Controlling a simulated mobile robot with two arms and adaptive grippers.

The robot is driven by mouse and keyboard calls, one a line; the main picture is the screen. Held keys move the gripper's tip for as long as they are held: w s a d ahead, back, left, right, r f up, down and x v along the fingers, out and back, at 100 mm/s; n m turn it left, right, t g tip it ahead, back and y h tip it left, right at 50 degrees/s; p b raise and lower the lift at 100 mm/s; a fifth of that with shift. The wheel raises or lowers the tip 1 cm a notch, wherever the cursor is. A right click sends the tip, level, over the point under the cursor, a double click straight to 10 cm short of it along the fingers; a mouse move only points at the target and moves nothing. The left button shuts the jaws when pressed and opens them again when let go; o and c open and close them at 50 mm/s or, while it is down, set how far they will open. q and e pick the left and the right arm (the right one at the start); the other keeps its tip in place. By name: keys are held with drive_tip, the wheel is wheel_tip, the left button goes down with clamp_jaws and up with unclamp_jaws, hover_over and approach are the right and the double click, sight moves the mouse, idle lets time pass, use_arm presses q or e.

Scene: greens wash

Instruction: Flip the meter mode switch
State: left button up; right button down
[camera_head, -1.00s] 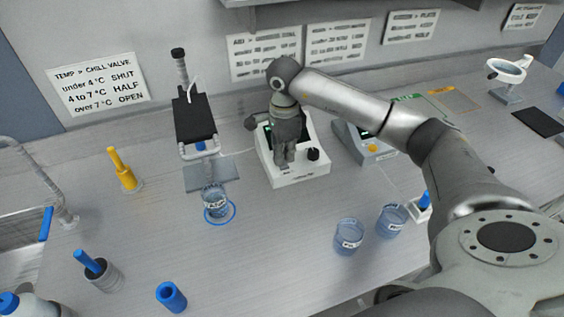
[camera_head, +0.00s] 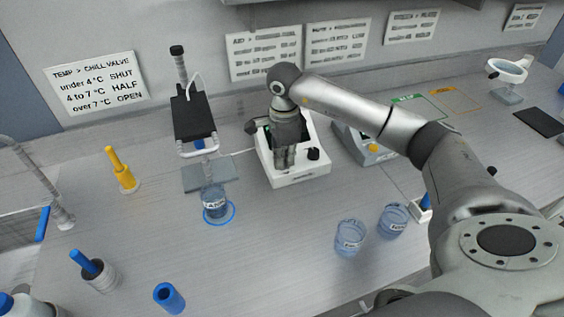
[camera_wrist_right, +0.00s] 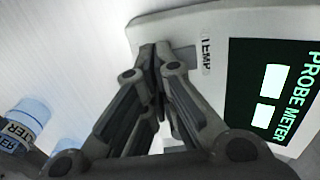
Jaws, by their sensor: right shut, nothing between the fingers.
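The probe meter (camera_head: 300,179) is a white box with a dark display and a black knob (camera_head: 313,154), on the bench in the middle of the head view. In the right wrist view the meter (camera_wrist_right: 185,24) shows its lit PROBE METER screen (camera_wrist_right: 270,95) and a TEMP label (camera_wrist_right: 206,55). My right gripper (camera_head: 285,163) is shut and empty, pointing down over the meter's front left part. In the wrist view the fingertips (camera_wrist_right: 157,52) are beside a grey slot near the TEMP label. The mode switch itself I cannot make out; the fingers may hide it. My left gripper is not in view.
A beaker (camera_head: 214,203) stands on a blue ring left of the meter, near a stand with a black plate (camera_head: 193,118). Two beakers (camera_head: 350,237) (camera_head: 393,220) stand to the front right. Another device (camera_head: 366,148) is right of the meter.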

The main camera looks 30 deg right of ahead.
drive_tip(key=shift+f, duration=0.15)
drive_tip(key=shift+r+p, duration=2)
drive_tip(key=shift+r, duration=1.55)
